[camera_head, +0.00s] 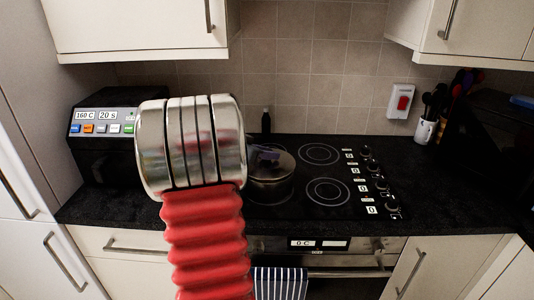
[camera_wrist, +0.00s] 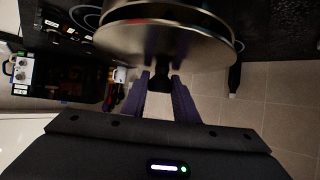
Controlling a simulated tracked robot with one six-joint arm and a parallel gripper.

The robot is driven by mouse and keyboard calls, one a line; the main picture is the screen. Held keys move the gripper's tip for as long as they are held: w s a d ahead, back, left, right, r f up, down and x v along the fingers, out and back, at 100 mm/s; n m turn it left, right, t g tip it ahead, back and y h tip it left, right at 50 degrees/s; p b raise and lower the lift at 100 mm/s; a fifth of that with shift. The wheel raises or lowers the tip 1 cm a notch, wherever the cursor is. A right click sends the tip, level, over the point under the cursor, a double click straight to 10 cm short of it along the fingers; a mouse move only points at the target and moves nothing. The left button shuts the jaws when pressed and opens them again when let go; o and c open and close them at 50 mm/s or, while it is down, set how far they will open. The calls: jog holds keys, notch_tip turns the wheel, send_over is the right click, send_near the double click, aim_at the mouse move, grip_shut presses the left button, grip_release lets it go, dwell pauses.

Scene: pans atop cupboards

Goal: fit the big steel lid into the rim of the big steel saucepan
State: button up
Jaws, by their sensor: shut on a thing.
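The big steel saucepan (camera_head: 272,190) stands on the left part of the black hob, its left side partly hidden by my arm. The big steel lid (camera_wrist: 165,42) fills the top middle of the wrist view as a shiny disc, with a curved rim line beyond it. My gripper (camera_wrist: 160,88) has purple fingers shut on the lid's black knob. In the head view my gripper (camera_head: 268,158) shows small and dark over the pan's top, and the lid lies at or just above the rim. I cannot tell whether it is seated or tilted.
A dark bottle (camera_head: 266,122) stands behind the pan near the tiled wall. Empty hob rings (camera_head: 326,192) and labelled knobs (camera_head: 385,190) lie to the right. A black appliance (camera_head: 103,140) stands at the left, and a utensil mug (camera_head: 425,130) at the back right.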

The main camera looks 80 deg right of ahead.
jog(key=shift+f, duration=0.75)
jog(key=o, duration=1.2)
jog(key=v, duration=1.3)
jog(key=shift+w+a, duration=0.15)
jog(key=shift+a, duration=0.25)
